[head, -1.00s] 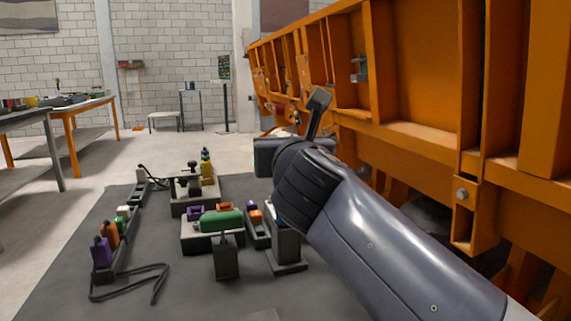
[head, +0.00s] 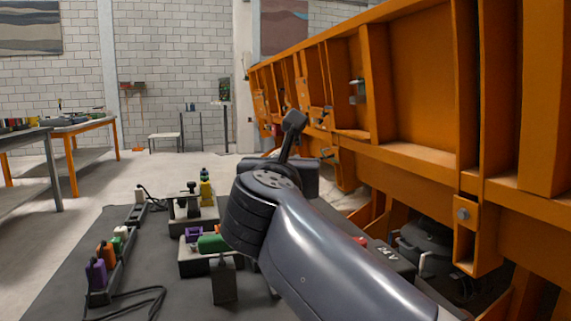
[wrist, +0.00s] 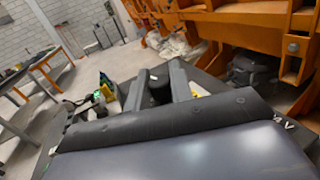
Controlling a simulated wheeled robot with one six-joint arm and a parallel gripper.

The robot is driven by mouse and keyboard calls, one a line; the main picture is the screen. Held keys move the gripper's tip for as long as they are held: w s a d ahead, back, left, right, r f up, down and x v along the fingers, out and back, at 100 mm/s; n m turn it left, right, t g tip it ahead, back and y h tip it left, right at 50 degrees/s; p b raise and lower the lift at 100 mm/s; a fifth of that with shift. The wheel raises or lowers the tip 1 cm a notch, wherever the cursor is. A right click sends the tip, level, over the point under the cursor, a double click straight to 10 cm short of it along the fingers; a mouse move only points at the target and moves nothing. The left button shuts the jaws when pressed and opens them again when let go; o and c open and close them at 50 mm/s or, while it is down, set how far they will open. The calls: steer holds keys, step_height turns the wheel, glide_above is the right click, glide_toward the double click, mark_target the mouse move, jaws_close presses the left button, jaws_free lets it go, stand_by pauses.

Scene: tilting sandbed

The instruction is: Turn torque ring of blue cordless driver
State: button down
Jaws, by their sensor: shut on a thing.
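My gripper (head: 293,122) is raised above the dark mat, in front of the orange frame. In the wrist view my gripper (wrist: 160,76) points away, with a dark round part (wrist: 160,93) between its two fingers. I cannot tell whether that part is the torque ring. No blue driver body shows clearly in either view. A grey block marked 24 V (head: 388,254) shows just right of my arm in the head view, partly hidden; I cannot tell what it belongs to. My arm hides the mat behind it.
The orange steel frame (head: 415,95) stands close along the right. Tool stands, a green tool (head: 211,243), a yellow bottle (head: 206,192) and a rack with a purple item (head: 96,272) crowd the mat's left. A workbench (head: 85,127) stands far left.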

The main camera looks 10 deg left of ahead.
steer(key=shift+f, duration=0.1)
steer(key=c, duration=1.3)
jaws_free()
steer(key=shift+s, duration=0.1)
steer(key=shift+s+d+p, duration=0.25)
steer(key=shift+s+p, duration=0.1)
steer(key=shift+s, duration=1.4)
steer(key=shift+s+d+p, duration=0.3)
steer(key=shift+s+p, duration=0.1)
steer(key=shift+s, duration=1.35)
steer(key=shift+s+d+p, duration=0.25)
steer(key=shift+s+p, duration=0.1)
steer(key=shift+s, duration=1.4)
steer(key=w, duration=0.3)
steer(key=w+a+b, duration=0.1)
steer(key=w, duration=0.3)
steer(key=w+b, duration=0.1)
steer(key=w, duration=0.3)
steer(key=shift+a, duration=0.3)
steer(key=shift+s+y, duration=0.1)
steer(key=shift+y, duration=0.2)
steer(key=shift+s, duration=0.1)
